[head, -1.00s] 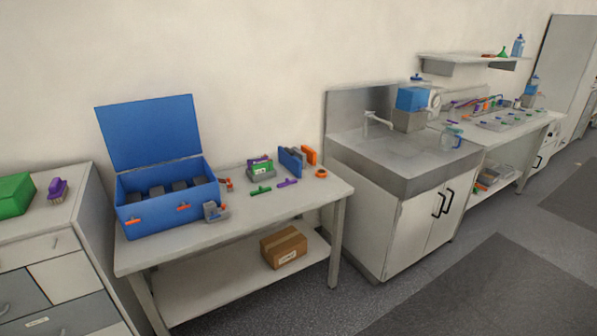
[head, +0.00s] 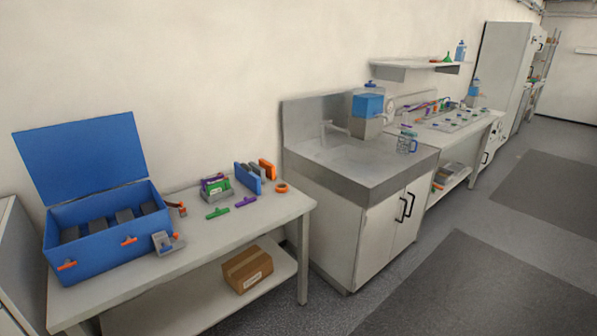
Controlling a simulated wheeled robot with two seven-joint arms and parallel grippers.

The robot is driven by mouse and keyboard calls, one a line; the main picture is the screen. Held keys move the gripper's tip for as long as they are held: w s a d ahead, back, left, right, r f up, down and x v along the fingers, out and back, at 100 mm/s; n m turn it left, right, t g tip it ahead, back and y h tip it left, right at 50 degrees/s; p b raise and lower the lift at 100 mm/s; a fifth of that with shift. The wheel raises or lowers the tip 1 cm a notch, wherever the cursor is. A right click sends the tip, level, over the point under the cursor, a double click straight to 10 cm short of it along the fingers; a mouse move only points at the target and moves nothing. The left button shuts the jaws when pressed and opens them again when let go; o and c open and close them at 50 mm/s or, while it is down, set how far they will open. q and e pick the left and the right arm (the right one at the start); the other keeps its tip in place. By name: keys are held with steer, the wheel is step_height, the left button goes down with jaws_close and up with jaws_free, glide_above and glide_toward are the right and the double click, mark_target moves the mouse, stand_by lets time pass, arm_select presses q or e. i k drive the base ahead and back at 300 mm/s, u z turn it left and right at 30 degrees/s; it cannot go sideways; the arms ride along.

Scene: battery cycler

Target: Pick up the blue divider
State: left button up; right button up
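A blue divider (head: 246,178) stands upright on the right part of the table, in a small row with a grey piece and an orange panel (head: 267,169) behind it. Its lower edge meets the table top near the back. Neither of my grippers shows in the head view.
The table (head: 237,228) also holds an open blue case (head: 96,241), a grey holder with green and purple pieces (head: 215,189), loose green (head: 217,213) and purple (head: 246,202) pieces and an orange ring (head: 281,188). A sink cabinet (head: 361,213) stands right. Open floor lies in front.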

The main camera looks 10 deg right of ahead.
mark_target(244, 174)
steer(key=z, duration=0.7)
steer(key=i, duration=0.8)
steer(key=z, duration=0.55)
steer(key=i, duration=0.85)
steer(key=u, duration=0.55)
steer(key=i, duration=0.85)
steer(key=u, duration=0.75)
